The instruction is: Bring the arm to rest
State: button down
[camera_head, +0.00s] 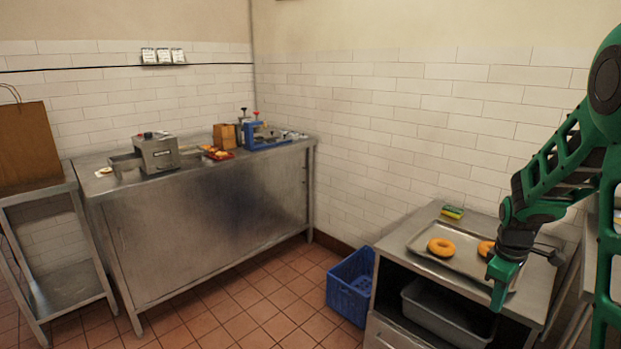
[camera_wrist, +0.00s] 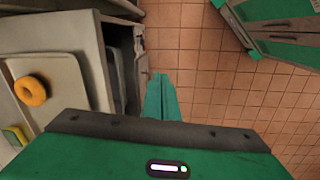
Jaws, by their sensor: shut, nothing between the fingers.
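My green arm comes in from the right in the head view. My gripper (camera_head: 499,286) points down in front of the steel stand at the right, partly covering its tray. In the wrist view the two green fingers of my gripper (camera_wrist: 162,98) are together with nothing between them, above the tiled floor beside the stand. The arm is bent and held out over the front of the stand.
A tray (camera_head: 467,256) holds a bagel (camera_head: 441,247) and another partly hidden behind my gripper. A sponge (camera_head: 452,212) lies behind it. A grey bin (camera_head: 440,310) sits below. A blue crate (camera_head: 350,290) stands on the floor. The floor (camera_head: 250,310) in front is clear.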

jog(key=s+a+r+m, duration=0.1)
jog(key=s+r+m, duration=0.2)
jog(key=s, duration=0.6)
jog(key=s+a+r+m, duration=0.2)
jog(key=s+r+m, duration=0.2)
jog(key=s, duration=0.6)
jog(key=s+a+r+m+y, duration=0.1)
jog(key=s+a+r+m, duration=0.1)
jog(key=s+m, duration=0.4)
jog(key=s+r, duration=0.1)
jog(key=s, duration=0.2)
jog(key=shift+s+a+r+m+g, duration=0.2)
jog(key=shift+s+r+m+g, duration=0.1)
jog(key=shift+s, duration=0.05)
jog(key=shift+s, duration=0.1)
